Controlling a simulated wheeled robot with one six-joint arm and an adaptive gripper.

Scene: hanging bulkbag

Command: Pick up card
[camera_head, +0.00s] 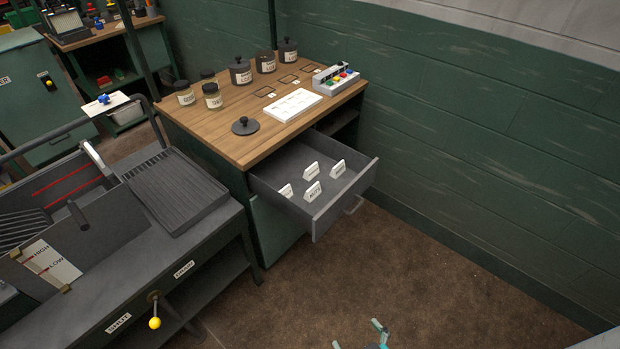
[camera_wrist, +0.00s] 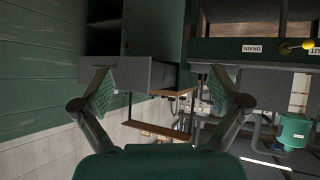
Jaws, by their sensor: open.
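Several small white folded cards stand in the open grey drawer (camera_head: 362,182) of the wooden-topped cabinet. Two stand farther back, a card (camera_head: 311,171) and another card (camera_head: 338,168). Two more are nearer the front left, a card (camera_head: 312,191) and a card (camera_head: 286,191) partly hidden by the drawer wall. Their print is too small to read surely. My gripper (camera_head: 358,337) is at the bottom edge of the head view, over the floor and well apart from the drawer. In the wrist view my gripper (camera_wrist: 161,75) is open and empty, with the drawer front (camera_wrist: 142,74) beyond; no cards show there.
The cabinet top (camera_head: 225,140) holds several jars, a dark lid (camera_head: 245,126), a white tray (camera_head: 291,105) and a box with coloured buttons (camera_head: 336,78). A dark sink bench (camera_head: 180,190) with a yellow-knobbed lever (camera_head: 155,322) stands left. Floor before the drawer is clear.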

